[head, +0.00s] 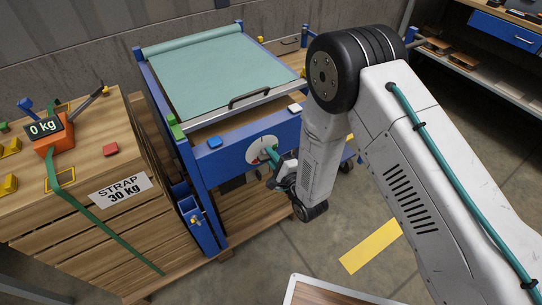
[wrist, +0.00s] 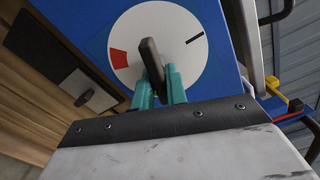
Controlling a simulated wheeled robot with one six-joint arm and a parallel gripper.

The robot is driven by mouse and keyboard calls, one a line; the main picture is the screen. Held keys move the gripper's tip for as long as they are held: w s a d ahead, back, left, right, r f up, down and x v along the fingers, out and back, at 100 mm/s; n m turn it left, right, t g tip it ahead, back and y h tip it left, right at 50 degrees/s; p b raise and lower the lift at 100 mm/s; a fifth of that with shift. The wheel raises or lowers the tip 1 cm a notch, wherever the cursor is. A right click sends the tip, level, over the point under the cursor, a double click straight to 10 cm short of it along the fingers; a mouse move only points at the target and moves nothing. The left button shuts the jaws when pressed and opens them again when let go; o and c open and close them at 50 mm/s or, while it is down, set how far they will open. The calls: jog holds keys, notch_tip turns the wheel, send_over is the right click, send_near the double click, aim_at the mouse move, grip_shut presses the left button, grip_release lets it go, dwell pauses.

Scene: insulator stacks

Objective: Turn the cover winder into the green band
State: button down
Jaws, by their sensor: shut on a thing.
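The cover winder is a white round dial (wrist: 172,22) on the blue front panel of the cart; it also shows in the head view (head: 257,146). A red sector lies on its left side and a black mark at its upper right in the wrist view. No green band shows on it; part of the dial is hidden behind the handle and fingers. My gripper (wrist: 159,80) has its teal fingers shut on the dark winder handle (wrist: 151,58). In the head view my gripper (head: 272,155) is at the dial. The teal cover (head: 215,75) lies spread over the cart top, with a barred front edge.
A wooden crate stack (head: 80,220) stands left of the cart, carrying an orange strap ratchet (head: 55,135) that reads 0 kg and a STRAP 30 kg label (head: 120,191). A blue bin (head: 198,220) hangs at the cart's left front. Floor is open to the right.

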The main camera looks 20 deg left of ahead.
jog(key=shift+s+f+m, duration=0.1)
jog(key=shift+m, duration=0.7)
jog(key=c, duration=1.4)
grip_release()
jog(key=shift+c, duration=0.2)
jog(key=v, duration=0.7)
jog(key=shift+s+d, duration=0.2)
jog(key=shift+s, duration=0.1)
